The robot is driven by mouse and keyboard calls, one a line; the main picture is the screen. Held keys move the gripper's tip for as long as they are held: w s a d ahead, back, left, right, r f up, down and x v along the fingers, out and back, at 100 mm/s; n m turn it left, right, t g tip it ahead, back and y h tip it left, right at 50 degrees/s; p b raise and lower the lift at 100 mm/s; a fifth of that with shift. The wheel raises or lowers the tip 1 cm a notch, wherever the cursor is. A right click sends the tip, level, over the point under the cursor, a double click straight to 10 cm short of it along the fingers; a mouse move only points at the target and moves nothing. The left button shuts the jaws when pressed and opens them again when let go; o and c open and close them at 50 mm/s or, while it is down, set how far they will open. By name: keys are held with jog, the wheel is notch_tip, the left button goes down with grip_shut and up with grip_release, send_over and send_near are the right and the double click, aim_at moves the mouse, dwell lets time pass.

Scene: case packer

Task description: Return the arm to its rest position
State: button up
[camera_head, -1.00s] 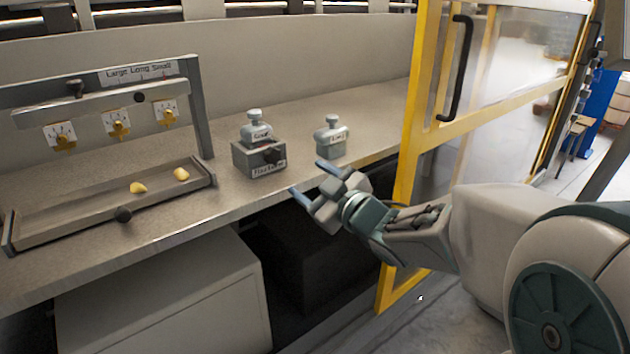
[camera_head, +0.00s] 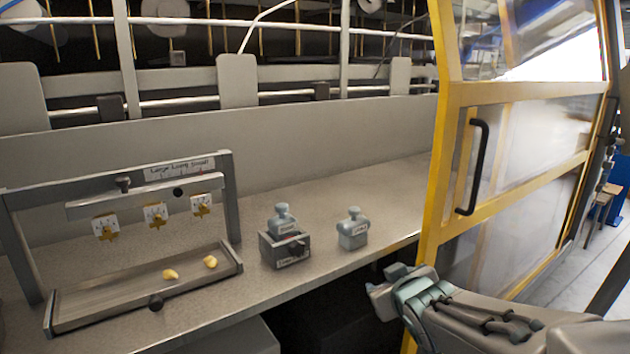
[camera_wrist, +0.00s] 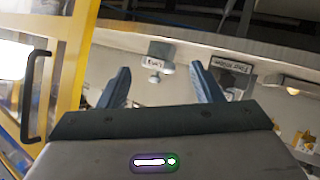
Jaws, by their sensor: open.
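My gripper (camera_head: 378,291) is in the lower right of the head view, in front of the bench edge and left of the yellow door frame. In the wrist view its two blue-grey fingers (camera_wrist: 160,85) stand apart with nothing between them. My forearm runs from the gripper to the lower right corner of the head view. The fingertips are hard to make out in the head view.
The yellow-framed door (camera_head: 445,170) stands close to my arm. On the bench (camera_head: 330,262) are a labelled grey block (camera_head: 352,232), another in a dark holder (camera_head: 283,250), and a gauge stand (camera_head: 228,190) with a tray (camera_head: 100,318) holding two yellow pieces (camera_head: 170,274).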

jog(key=s+r+m+g+p, duration=0.2)
jog(key=s+g+p, duration=0.2)
jog(key=s, duration=0.5)
jog(key=s+r+m+g+p, duration=0.1)
jog(key=s+m+g+p, duration=0.2)
jog(key=s, duration=0.7)
jog(key=g+p, duration=0.2)
jog(key=shift+d+r+g+h+p, duration=0.2)
jog(key=shift+r+g+h+p, duration=0.1)
jog(key=shift+r+g, duration=0.1)
